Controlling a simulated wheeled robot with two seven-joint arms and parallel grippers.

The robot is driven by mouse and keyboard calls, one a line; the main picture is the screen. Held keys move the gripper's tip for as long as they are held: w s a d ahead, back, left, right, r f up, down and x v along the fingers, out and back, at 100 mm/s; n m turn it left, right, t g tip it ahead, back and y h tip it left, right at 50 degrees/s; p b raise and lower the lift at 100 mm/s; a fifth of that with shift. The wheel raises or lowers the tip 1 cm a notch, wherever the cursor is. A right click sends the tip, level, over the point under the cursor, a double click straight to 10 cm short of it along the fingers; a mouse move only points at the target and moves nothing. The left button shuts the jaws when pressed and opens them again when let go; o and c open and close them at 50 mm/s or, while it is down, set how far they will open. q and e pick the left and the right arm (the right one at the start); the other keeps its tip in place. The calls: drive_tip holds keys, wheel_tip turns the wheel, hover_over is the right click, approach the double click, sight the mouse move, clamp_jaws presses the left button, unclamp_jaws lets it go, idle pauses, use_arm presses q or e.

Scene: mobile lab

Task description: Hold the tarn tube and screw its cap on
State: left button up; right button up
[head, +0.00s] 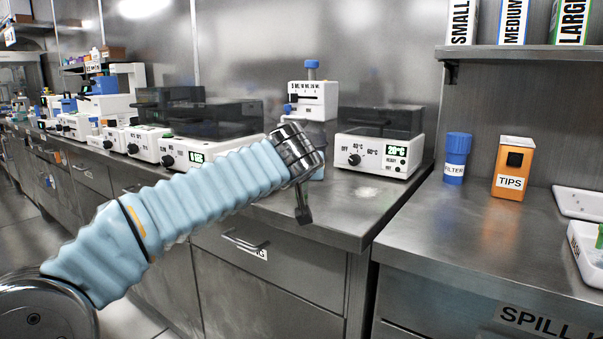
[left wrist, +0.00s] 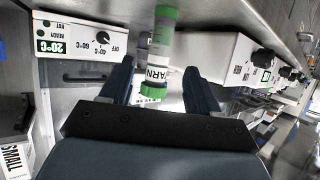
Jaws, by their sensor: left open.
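The tarn tube (left wrist: 160,48) shows in the left wrist view, clear with a white label reading "ARN" and green at both ends. Which green end is a cap, and whether it is seated, I cannot tell. My left gripper (left wrist: 157,72) is open, its two dark fingers on either side of the tube with gaps visible; how far the tube lies beyond them is unclear. In the head view my left gripper (head: 303,206) hangs at the bench's front edge, mostly hidden by my wrist, and I cannot make out the tube. My right gripper is in neither view.
A white heater box (head: 380,150) reading 20°C and a dispenser (head: 312,101) stand on the bench (head: 340,207). A blue filter container (head: 456,158), an orange tips box (head: 514,166) and a white tray (head: 578,203) sit to the right. The right counter's middle is clear.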

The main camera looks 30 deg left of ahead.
use_arm(q)
drive_tip(key=shift+x, duration=1.8)
drive_tip(key=shift+w+a+p, duration=0.1)
drive_tip(key=shift+w+p, duration=0.1)
drive_tip(key=shift+p, duration=0.15)
drive_tip(key=p+x, duration=0.1)
drive_tip(key=x, duration=0.3)
drive_tip(key=shift+w+a+r+p, duration=0.15)
drive_tip(key=shift+w+p, duration=0.1)
drive_tip(key=shift+p, duration=0.05)
drive_tip(key=shift+w, duration=0.1)
drive_tip(key=shift+c, duration=0.2)
